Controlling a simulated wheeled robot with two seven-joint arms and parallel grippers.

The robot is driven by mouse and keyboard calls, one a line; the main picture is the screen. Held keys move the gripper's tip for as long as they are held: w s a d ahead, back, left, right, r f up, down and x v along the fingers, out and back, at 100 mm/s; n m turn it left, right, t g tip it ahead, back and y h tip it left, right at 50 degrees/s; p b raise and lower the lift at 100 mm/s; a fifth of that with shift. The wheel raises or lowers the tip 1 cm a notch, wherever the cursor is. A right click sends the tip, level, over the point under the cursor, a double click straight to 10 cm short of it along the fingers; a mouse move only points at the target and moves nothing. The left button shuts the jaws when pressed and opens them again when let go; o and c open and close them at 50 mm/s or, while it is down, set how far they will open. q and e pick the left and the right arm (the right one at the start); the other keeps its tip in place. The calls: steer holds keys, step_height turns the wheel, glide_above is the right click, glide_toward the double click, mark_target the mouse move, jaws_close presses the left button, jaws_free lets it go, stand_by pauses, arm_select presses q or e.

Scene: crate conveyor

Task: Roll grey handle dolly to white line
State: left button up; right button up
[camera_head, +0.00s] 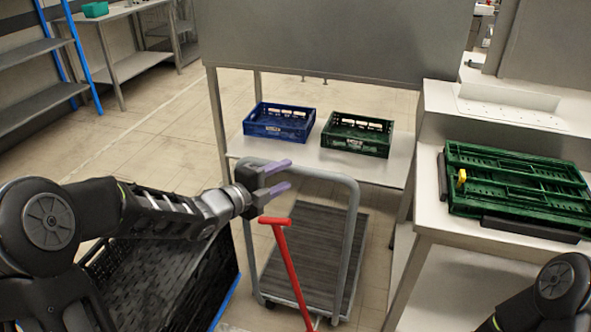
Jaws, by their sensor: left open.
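The dolly with the grey tubular handle (351,225) stands in the middle of the view, its ribbed dark platform (312,250) low behind the upright handle. My left gripper (289,175) has purple fingers and is open. Its fingers overlap the left part of the handle's top bar in the picture; I cannot tell whether they touch it. My left arm comes in from the left. Only a dark part of my right arm shows at the bottom right, with its gripper out of view.
A red T-shaped handle (287,262) rises in front of the dolly. A black crate (165,290) sits at lower left. A metal table (300,150) behind holds a blue crate (279,122) and a green crate (356,134). Green crates (515,180) lie on the right counter.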

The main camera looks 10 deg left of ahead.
mark_target(292, 172)
arm_select(q)
steer(key=x, duration=0.5)
steer(key=shift+w+d, duration=0.1)
steer(key=shift+w, duration=0.05)
jaws_close()
stand_by(1.3)
